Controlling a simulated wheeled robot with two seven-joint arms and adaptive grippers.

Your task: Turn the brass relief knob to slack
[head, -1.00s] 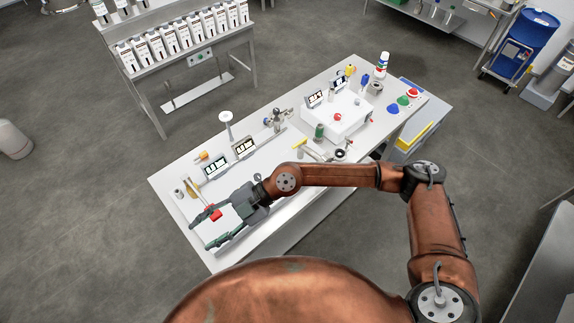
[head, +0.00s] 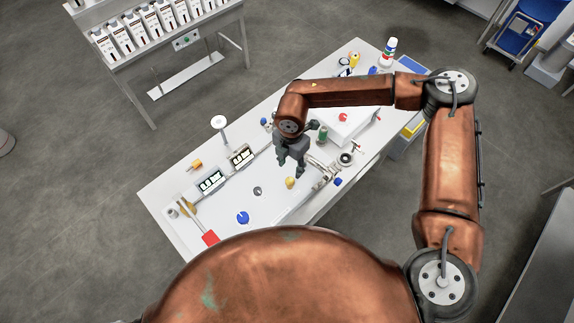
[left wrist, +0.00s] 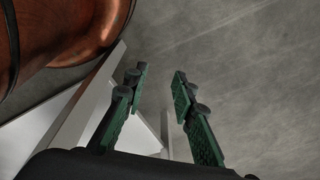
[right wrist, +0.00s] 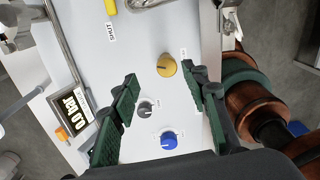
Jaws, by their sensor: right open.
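The brass-yellow knob (head: 290,183) stands on the white panel of the bench, and it shows large in the right wrist view (right wrist: 166,66). My right gripper (head: 291,168) points down just behind the knob in the head view, open and empty. In the right wrist view, the knob appears between the fingertips, with no contact visible; the height gap is hard to judge. My left gripper (left wrist: 158,80) is open and empty over grey floor in its wrist view, and is out of the head view.
A blue knob (head: 243,218) and a small grey knob (head: 257,191) share the panel. Displays (head: 211,181) stand along its back edge. A metal pipe fitting (head: 322,172) lies right of the brass knob. A red-handled item (head: 210,238) is at the front left.

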